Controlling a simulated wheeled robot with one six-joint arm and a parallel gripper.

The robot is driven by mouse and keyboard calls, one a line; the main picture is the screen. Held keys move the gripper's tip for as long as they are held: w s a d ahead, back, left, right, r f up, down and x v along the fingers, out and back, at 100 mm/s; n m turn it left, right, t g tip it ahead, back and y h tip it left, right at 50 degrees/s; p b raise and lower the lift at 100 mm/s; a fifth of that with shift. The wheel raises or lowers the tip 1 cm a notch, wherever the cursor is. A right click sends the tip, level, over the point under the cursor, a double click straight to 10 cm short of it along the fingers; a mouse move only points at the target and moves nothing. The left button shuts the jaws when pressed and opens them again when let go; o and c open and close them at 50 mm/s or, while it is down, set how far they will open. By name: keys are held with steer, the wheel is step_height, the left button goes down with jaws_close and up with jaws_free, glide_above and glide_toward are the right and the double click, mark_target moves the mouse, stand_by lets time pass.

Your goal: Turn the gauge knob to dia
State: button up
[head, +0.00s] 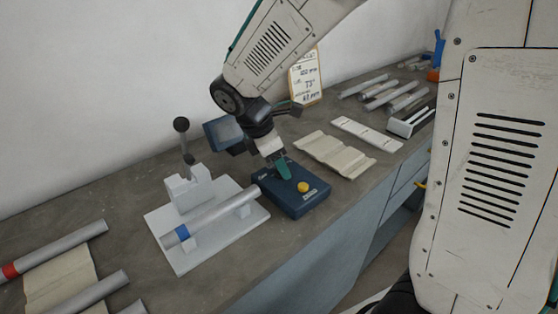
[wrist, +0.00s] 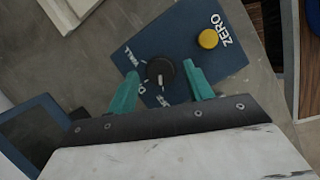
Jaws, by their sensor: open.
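The gauge is a dark blue box (head: 308,203) on the bench, with a yellow button marked ZERO; it also shows in the wrist view (wrist: 190,35). Its round black knob (wrist: 160,74) has a white pointer mark that points toward the lower edge of the wrist view. White lettering lies around the knob, partly covered by my fingers and too unclear to read fully. My gripper (wrist: 160,68) is open, with its teal fingers on either side of the knob, close to it. I cannot tell whether they touch it. In the head view, my gripper (head: 284,168) hides the knob.
A white jig (head: 180,257) holding a grey tube (head: 215,215) stands left of the gauge. A screen (head: 223,132) is behind my gripper. Beige and white pieces (head: 335,155) lie to the right, a written card (head: 305,78) stands behind, and more tubes lie at both ends.

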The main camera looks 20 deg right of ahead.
steer(key=c, duration=1)
steer(key=shift+o, duration=0.2)
steer(key=shift+m, duration=0.4)
steer(key=m, duration=0.1)
steer(key=m+g, duration=0.1)
steer(key=m, duration=0.1)
steer(key=m+g, duration=0.1)
steer(key=m, duration=0.1)
steer(key=shift+w+d+y, duration=0.15)
steer(key=shift+w+y, duration=0.1)
steer(key=shift+y, duration=0.15)
steer(key=m+y, duration=0.1)
steer(key=m, duration=0.2)
steer(key=m+g, duration=0.1)
steer(key=m, duration=0.2)
steer(key=shift+w+d+g+y, duration=0.15)
steer(key=shift+g+y, duration=0.15)
steer(key=shift+y, duration=0.1)
steer(key=o, duration=1)
steer(key=shift+c, duration=0.2)
